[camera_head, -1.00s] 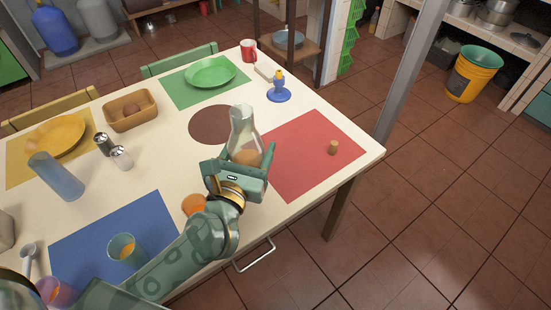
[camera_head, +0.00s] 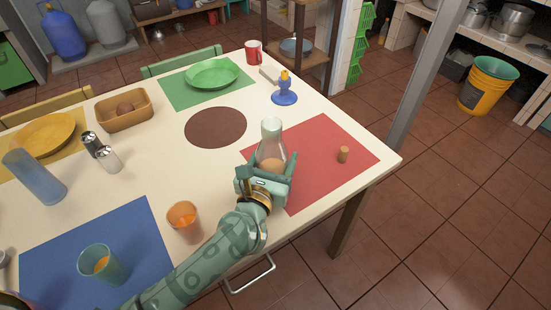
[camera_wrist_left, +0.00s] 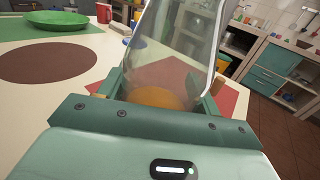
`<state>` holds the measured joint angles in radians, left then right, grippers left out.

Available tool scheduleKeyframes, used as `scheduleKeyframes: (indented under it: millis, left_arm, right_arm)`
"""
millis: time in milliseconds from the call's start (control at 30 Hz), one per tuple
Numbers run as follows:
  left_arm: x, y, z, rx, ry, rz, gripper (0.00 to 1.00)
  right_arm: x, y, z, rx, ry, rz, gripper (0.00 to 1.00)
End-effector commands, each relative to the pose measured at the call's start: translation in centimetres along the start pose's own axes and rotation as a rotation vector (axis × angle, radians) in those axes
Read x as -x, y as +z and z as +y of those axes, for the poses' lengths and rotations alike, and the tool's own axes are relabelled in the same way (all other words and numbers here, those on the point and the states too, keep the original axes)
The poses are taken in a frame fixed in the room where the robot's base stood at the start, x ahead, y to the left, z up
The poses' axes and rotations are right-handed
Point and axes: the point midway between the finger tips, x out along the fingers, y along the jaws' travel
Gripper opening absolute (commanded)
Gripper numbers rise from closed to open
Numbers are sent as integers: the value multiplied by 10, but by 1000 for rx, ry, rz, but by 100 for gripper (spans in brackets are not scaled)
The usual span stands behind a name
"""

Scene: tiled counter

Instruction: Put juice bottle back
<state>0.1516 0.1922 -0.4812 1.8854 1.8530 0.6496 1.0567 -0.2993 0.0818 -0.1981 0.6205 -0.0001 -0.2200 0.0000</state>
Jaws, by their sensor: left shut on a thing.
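The juice bottle (camera_head: 271,143) is clear glass with a narrow neck and some orange juice in the bottom. My left gripper (camera_head: 269,178) is shut around its lower part, and the bottle is upright over the left edge of the red mat (camera_head: 315,187). I cannot tell whether its base touches the table. In the left wrist view the bottle (camera_wrist_left: 176,50) stands between the fingers, with juice low in it. A small cork (camera_head: 343,155) stands on the red mat, right of the bottle. A round brown mat (camera_head: 216,127) lies bare, behind and left of the bottle. My right gripper is not in view.
An orange glass (camera_head: 184,222) stands left of my left forearm, and a teal glass (camera_head: 103,264) is on the blue mat (camera_head: 143,226). A blue candle holder (camera_head: 284,95) and a red mug (camera_head: 253,52) stand at the back right. A tall blue glass (camera_head: 35,176) is at left.

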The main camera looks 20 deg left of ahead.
Motion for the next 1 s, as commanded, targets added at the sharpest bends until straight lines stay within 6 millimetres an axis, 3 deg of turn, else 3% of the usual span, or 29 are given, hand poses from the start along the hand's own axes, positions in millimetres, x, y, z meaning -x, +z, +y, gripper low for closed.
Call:
scheduleKeyframes:
  millis: [200,233,300,667,1000]
  left_arm:
    - [0,-2,0,0,-1,-3,24]
    - [0,-2,0,0,0,0,72]
    - [0,-1,0,0,0,-1,85]
    - [5,2,0,0,-1,-1,85]
    - [79,1,0,0,-1,3,85]
  right_arm:
    - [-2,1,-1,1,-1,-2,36]
    - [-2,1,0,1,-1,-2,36]
    - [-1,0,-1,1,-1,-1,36]
    - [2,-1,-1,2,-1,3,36]
    - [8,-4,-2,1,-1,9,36]
